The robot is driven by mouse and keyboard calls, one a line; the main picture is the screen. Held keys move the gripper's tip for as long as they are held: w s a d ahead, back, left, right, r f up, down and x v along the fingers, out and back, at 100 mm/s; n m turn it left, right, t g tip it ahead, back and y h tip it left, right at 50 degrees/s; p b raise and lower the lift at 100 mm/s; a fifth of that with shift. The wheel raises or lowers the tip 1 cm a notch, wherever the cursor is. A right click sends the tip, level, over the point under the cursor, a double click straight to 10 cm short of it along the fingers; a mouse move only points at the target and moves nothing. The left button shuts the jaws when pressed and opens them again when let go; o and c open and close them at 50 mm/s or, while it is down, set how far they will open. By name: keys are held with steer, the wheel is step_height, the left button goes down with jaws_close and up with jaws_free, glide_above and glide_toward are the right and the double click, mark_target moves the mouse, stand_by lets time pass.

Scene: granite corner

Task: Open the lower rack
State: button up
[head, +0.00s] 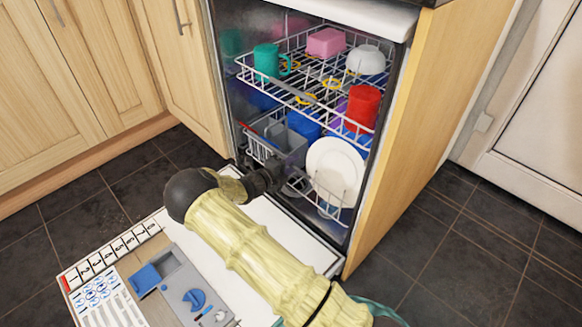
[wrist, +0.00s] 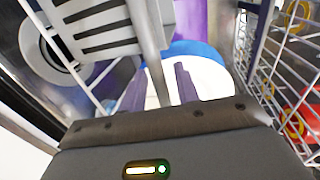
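The dishwasher's lower rack (head: 338,203) is a white wire basket inside the open machine. It holds a white plate (head: 335,168), a grey cutlery basket (head: 287,142) and several blue items. My gripper (head: 276,171) is at the rack's front, left of the plate. In the wrist view my gripper (wrist: 158,90) has its two dark fingers apart. A thick light-grey bar (wrist: 150,50) of the rack runs down towards the gap between them. I cannot tell whether the fingers touch it. The fingertips are hard to make out in the head view.
The dishwasher door (head: 150,250) lies folded down beneath my arm. The upper rack (head: 290,88) above holds a teal mug (head: 268,60), a pink box (head: 326,42) and a white bowl (head: 366,60). Wooden cabinets (head: 80,80) stand at left. Dark floor tiles (head: 450,240) at right are clear.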

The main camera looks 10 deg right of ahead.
steer(key=shift+c, duration=0.4)
jaws_close()
steer(key=shift+s+a, duration=0.1)
steer(key=shift+a, duration=0.05)
